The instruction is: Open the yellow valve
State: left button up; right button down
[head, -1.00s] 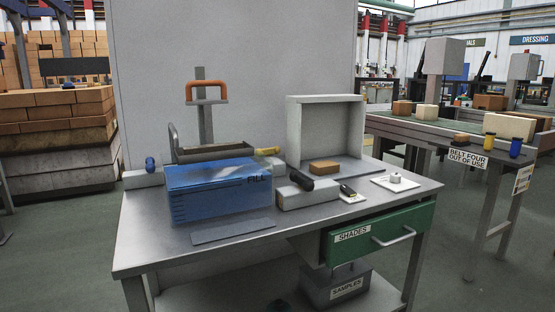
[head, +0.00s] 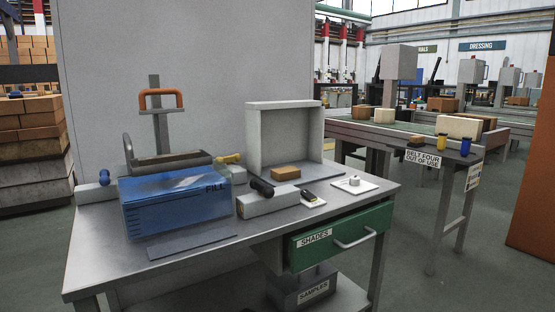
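The yellow valve (head: 229,159) shows as a small yellow handle behind the right end of the blue transparent tank (head: 175,208) marked FILL, on the grey metal workbench (head: 105,262). The tank hides part of the valve's mount, and I cannot tell how far the valve is turned. Neither of my grippers is in view.
A black-knobbed grey block (head: 266,203) sits right of the tank, and a blue-knobbed one (head: 95,192) left of it. An orange-handled press (head: 160,100) stands behind. A grey booth (head: 285,140) holds a brick (head: 286,173). A green drawer (head: 340,236) is shut. Floor shows at right.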

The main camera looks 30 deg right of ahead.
aim_at(229, 159)
jog(key=z, duration=1.5)
jog(key=i, duration=0.9)
jog(key=u, duration=2.25)
